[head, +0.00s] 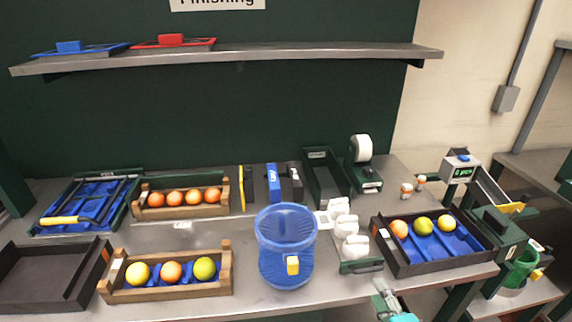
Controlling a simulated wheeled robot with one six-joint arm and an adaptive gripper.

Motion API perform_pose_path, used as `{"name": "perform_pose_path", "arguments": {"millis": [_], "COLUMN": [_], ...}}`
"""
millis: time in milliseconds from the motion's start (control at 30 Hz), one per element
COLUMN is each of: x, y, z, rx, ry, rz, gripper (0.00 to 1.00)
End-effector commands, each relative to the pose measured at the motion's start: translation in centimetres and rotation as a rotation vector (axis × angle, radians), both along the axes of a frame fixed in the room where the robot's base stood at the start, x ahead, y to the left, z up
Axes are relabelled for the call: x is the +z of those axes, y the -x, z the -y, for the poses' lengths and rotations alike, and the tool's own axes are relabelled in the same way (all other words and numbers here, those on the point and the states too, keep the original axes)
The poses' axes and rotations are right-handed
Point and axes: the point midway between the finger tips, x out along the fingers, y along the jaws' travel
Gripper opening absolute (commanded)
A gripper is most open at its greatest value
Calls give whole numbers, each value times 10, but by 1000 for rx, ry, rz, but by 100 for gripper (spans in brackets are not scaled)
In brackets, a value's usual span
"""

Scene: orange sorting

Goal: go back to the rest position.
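A small grey and teal part of my arm shows at the bottom edge, right of the middle. A wooden crate (182,212) at the back left holds a row of several orange fruits. A wooden crate (168,292) at the front left holds a yellow, an orange and a green fruit on a blue liner. A black tray (440,264) on the right holds an orange, a green and a yellow fruit on a blue liner.
A blue basket (285,245) stands at the front middle. An empty black tray (45,282) sits at the left. White items in a holder (360,267), a tape dispenser (366,180) and a green bin (325,180) stand nearby. A shelf (230,57) runs above the bench.

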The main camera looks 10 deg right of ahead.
Motion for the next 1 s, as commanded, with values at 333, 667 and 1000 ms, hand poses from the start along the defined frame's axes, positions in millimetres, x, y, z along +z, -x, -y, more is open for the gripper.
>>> {"name": "perform_pose_path", "arguments": {"millis": [333, 667, 1000], "x": [-42, -84, -94], "y": [45, 132, 230], "z": [-27, -64, -92], "rx": [41, 149, 318], "ry": [229, 669, 1150], "rz": [-55, -129, -164], "gripper": [39, 39, 39]}}
